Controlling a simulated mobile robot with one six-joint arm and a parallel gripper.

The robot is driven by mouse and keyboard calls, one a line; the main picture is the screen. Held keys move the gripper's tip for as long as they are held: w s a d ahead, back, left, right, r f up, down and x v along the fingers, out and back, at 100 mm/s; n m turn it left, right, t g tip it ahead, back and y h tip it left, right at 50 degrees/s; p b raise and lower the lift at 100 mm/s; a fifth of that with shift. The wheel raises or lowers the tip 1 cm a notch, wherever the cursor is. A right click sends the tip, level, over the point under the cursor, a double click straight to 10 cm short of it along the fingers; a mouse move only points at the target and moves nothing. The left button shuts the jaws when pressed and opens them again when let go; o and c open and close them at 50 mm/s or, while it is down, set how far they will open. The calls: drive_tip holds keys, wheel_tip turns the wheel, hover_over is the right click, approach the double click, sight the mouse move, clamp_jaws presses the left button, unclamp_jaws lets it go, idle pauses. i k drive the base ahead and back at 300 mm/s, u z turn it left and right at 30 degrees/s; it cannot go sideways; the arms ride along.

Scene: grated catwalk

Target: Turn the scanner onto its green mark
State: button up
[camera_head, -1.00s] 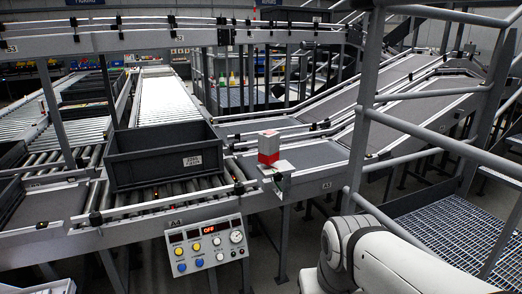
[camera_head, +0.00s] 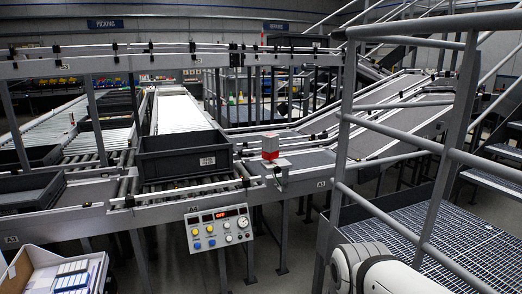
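I cannot make out a green mark at this size, nor which way the scanner faces. Only a white rounded part of my arm shows at the bottom right. My gripper is out of view, and nothing of mine touches the scanner.
A control panel (camera_head: 218,228) reading OFF hangs below the conveyor. A dark grey tote (camera_head: 184,161) sits on the rollers. Grey railings (camera_head: 340,150) and a grated walkway (camera_head: 420,240) are at right. An open carton (camera_head: 30,270) with packs is at lower left.

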sight(270, 141)
drive_tip(key=z, duration=0.8)
drive_tip(key=i, duration=2)
drive_tip(key=u, duration=0.85)
